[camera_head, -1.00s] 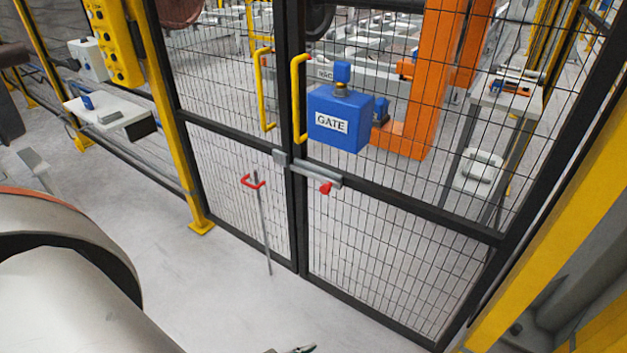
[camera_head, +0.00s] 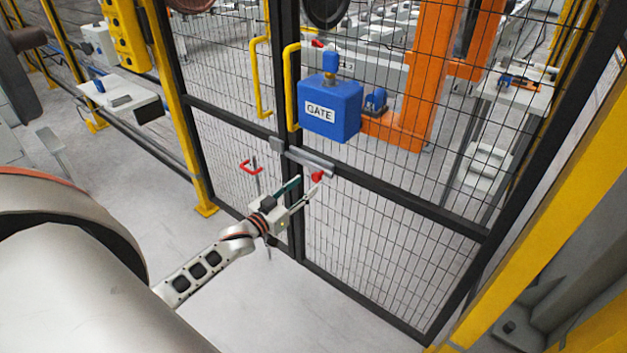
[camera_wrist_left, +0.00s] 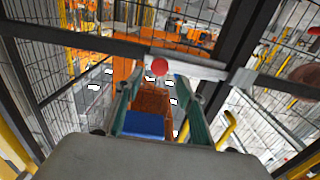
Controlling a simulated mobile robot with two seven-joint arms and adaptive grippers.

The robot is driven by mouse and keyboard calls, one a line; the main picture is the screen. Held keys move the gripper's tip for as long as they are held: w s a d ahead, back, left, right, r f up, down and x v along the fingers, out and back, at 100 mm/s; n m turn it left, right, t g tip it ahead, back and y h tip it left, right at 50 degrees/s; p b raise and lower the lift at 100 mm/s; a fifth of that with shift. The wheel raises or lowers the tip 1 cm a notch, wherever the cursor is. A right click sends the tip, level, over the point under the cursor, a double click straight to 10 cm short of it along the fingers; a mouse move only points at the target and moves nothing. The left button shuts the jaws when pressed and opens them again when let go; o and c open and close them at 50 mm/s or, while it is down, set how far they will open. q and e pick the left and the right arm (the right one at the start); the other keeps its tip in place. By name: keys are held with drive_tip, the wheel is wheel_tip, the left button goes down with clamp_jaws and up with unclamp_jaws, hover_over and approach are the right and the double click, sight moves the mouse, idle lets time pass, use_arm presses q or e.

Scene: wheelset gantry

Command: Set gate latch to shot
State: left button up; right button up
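The gate latch (camera_head: 312,163) is a grey sliding bar with a red knob (camera_head: 318,176), mounted on the dark crossbar where the two mesh gate leaves meet. A grey block (camera_head: 277,146) sits at its left end on the other leaf. I cannot tell how far the bolt enters that block. My left gripper (camera_head: 304,188) is open and empty, just in front of and slightly below the knob. In the left wrist view the knob (camera_wrist_left: 160,67) shows between the two fingertips (camera_wrist_left: 165,80), with no clear contact. My right gripper is out of view.
Yellow handles (camera_head: 291,87) stand on both leaves. A yellow post (camera_head: 545,180) stands at right. The floor in front is clear.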

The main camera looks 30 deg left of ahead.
sight(315, 178)
use_arm(q)
drive_tip(key=shift+w+d, duration=0.15)
drive_tip(key=shift+w, duration=1.15)
drive_tip(key=shift+w+d, duration=0.15)
drive_tip(key=shift+w, duration=1.1)
